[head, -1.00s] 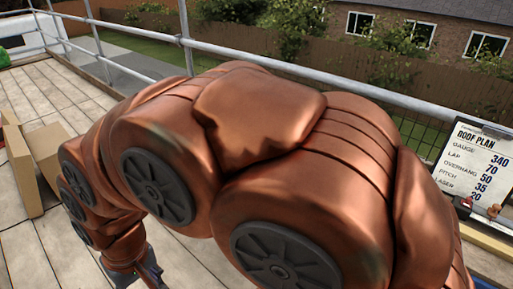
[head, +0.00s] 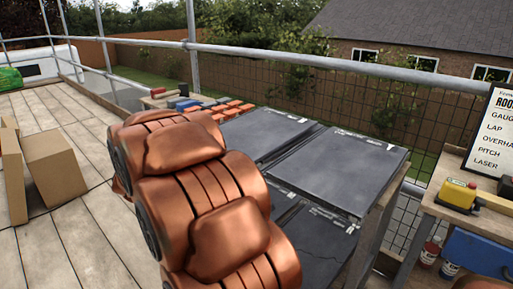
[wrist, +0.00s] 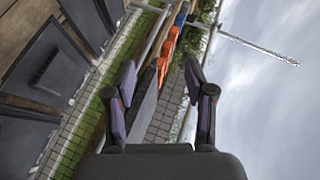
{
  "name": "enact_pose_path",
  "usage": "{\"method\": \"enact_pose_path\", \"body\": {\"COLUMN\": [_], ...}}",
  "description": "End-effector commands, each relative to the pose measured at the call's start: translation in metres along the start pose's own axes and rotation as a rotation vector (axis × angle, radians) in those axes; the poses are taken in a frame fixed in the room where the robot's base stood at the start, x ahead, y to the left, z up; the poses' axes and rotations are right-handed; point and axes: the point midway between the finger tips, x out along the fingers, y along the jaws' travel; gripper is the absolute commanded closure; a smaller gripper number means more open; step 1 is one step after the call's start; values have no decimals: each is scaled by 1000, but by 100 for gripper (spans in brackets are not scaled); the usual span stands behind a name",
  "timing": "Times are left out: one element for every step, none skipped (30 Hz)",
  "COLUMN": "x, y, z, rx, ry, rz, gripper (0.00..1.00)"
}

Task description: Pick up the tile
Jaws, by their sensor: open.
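Large dark slate tiles lie flat on a stand in the head view. One tile (head: 338,172) is at the right and another (head: 262,133) at the back left. More tile surface shows in front, partly behind my arm. In the head view my gripper is hidden behind my arm. In the wrist view my gripper (wrist: 160,70) is open, its two fingers apart with no tile gripped. Dark flat slabs (wrist: 42,72), which look like the tiles, show tilted at the left of that view, outside the fingers.
Orange blocks (head: 232,108) line the stand's far end; they also show beyond the fingers in the wrist view (wrist: 168,45). A workbench at right holds a yellow device (head: 458,195) and a roof plan board (head: 503,135). Cardboard boxes (head: 55,165) stand left on planks. Metal rails (head: 300,57) border the deck.

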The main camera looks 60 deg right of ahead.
Motion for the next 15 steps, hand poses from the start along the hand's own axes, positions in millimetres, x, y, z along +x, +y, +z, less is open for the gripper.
{"method": "enact_pose_path", "body": {"x": [19, 26, 34, 39, 43, 47, 49, 50, 51, 52, 52, 52, 51, 51, 51], "y": [26, 33, 41, 48, 54, 62, 67, 72, 77, 81, 84, 87, 89, 91, 92], "z": [-19, -33, -52, -65, -78, -94, -106, -116, -128, -136, -142, -151, -156, -160, -163], "rx": [51, 84, 123, 150, 175, 203, 224, 241, 260, 272, 282, 293, 299, 304, 310], "ry": [81, 131, 197, 243, 289, 343, 383, 418, 462, 488, 511, 540, 557, 570, 582], "rz": [-22, -37, -63, -79, -96, -119, -136, -151, -172, -183, -194, -208, -216, -222, -228], "gripper": [46, 46, 46, 46, 46, 46, 46, 46, 46, 46, 46, 46, 46, 46, 46]}}
